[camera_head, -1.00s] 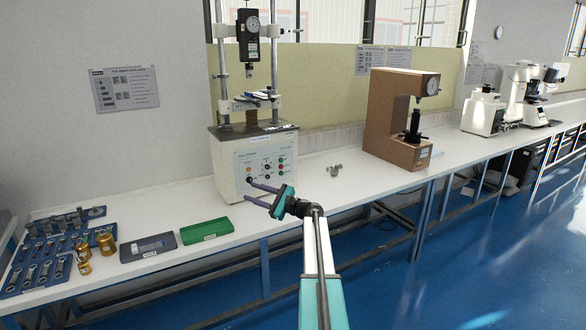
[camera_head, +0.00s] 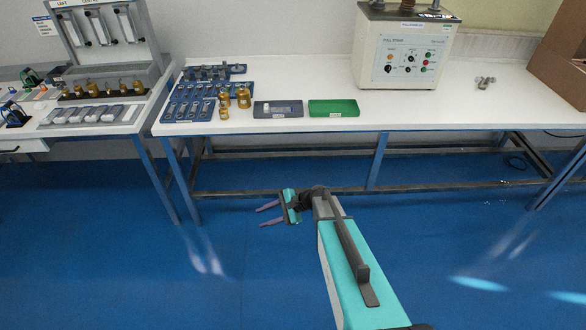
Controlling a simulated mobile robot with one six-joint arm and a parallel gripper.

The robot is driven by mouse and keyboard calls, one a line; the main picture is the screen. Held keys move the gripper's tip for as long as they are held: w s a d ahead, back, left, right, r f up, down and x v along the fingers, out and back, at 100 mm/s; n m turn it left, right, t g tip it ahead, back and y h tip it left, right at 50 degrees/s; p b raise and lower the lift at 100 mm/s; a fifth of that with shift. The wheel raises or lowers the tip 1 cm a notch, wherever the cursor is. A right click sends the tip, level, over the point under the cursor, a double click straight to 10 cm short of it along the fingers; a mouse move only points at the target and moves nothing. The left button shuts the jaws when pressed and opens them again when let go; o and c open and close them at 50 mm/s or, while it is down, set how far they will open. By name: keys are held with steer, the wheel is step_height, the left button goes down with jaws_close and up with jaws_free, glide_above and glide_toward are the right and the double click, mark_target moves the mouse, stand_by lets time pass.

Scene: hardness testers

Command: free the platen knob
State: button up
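No part in view can be clearly told as the platen knob. The white pull stand (camera_head: 400,50) stands on the bench at the upper right, cut off by the top of the view. Its front panel has several small coloured knobs or buttons (camera_head: 410,58). Part of a brown tester (camera_head: 562,60) shows at the right edge, its working parts out of view. My gripper (camera_head: 260,217) is open and empty, fingers pointing left, over the blue floor in front of the bench. It touches nothing.
On the white bench (camera_head: 320,123) lie small metal pieces (camera_head: 485,82), a green tray (camera_head: 333,107), a grey tray (camera_head: 278,109), brass weights (camera_head: 243,98) and a blue tool holder (camera_head: 190,104). A second bench with a rack (camera_head: 105,40) stands left. The floor (camera_head: 150,270) is clear.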

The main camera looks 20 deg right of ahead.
steer(key=s+a+f+n+g+h, duration=0.1)
steer(key=s+a+f+n+g, duration=0.2)
steer(key=s, duration=0.5)
steer(key=s+a+f+n+g+h, duration=0.2)
steer(key=s+f, duration=0.2)
steer(key=s, duration=0.4)
steer(key=s+a+f+n+g+h, duration=0.1)
steer(key=s+a+f+n+g, duration=0.2)
steer(key=s, duration=0.5)
steer(key=s+d+f+n+g+h, duration=0.1)
steer(key=s+d+n+h, duration=0.2)
steer(key=s, duration=0.4)
steer(key=s+d+f+n+g+h, duration=0.1)
steer(key=s+d+n+h, duration=0.2)
steer(key=s+d+n, duration=0.2)
steer(key=s+d, duration=0.2)
steer(key=s, duration=0.1)
steer(key=shift+s+d, duration=0.25)
steer(key=shift+d, duration=0.15)
steer(key=shift+f, duration=0.1)
steer(key=shift+c, duration=0.9)
steer(key=shift+a, duration=0.15)
